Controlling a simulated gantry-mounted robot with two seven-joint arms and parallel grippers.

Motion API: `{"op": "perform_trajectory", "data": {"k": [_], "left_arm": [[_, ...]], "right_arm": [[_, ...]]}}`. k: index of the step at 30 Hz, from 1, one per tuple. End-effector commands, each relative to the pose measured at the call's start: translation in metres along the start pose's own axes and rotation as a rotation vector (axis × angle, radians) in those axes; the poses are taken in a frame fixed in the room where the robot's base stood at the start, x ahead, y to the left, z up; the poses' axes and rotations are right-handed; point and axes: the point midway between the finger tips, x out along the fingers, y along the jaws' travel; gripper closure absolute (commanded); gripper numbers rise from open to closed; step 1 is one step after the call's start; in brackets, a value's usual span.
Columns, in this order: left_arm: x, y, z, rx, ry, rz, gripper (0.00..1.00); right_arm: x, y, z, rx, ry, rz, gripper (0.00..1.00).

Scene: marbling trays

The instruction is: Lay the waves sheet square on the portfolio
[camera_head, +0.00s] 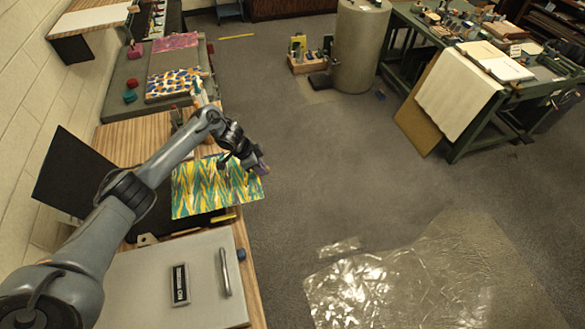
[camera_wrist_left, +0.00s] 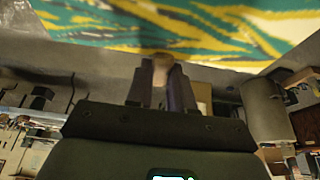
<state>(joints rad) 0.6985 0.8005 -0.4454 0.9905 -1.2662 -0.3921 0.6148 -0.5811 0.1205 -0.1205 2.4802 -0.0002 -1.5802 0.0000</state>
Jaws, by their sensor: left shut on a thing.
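The waves sheet (camera_head: 215,186), patterned in yellow, green and teal zigzags, is gripped at its upper right corner by my left gripper (camera_head: 260,168). In the left wrist view the sheet (camera_wrist_left: 190,28) spans the top, with the shut fingers (camera_wrist_left: 162,72) meeting its edge. The black portfolio stands open: its cover (camera_head: 70,172) tilts up by the wall, and part of its dark base (camera_head: 190,222) shows below the sheet. The sheet hides much of that base; whether they touch, I cannot tell. My right gripper is not in view.
A grey lidded box (camera_head: 205,265) with a handle stands on the near counter. A yellow strip (camera_head: 224,217) lies by the sheet's lower edge. Pink (camera_head: 175,42) and spotted (camera_head: 172,84) sheets lie farther back. Open floor is to the right, with clear plastic (camera_head: 400,285) on it.

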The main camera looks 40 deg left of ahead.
Motion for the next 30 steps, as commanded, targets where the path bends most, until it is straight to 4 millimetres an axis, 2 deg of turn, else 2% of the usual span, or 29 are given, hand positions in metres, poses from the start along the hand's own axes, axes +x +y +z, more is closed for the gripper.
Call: {"op": "perform_trajectory", "data": {"k": [1,6,12,18,30], "left_arm": [[-0.005,-0.008,0.023,0.002,-0.007,-0.003,1.0],[-0.028,-0.022,0.074,0.0,-0.004,0.002,1.0],[-0.047,-0.03,0.11,-0.009,-0.001,0.004,1.0],[-0.055,-0.032,0.122,-0.015,0.003,0.004,1.0],[-0.056,-0.032,0.122,-0.016,0.004,0.004,1.0]], "right_arm": [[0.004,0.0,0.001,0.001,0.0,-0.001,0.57],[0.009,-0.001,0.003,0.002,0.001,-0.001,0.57],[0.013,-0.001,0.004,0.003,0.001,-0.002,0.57],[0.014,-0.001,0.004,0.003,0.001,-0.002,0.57],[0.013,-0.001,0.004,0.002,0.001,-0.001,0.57]]}}
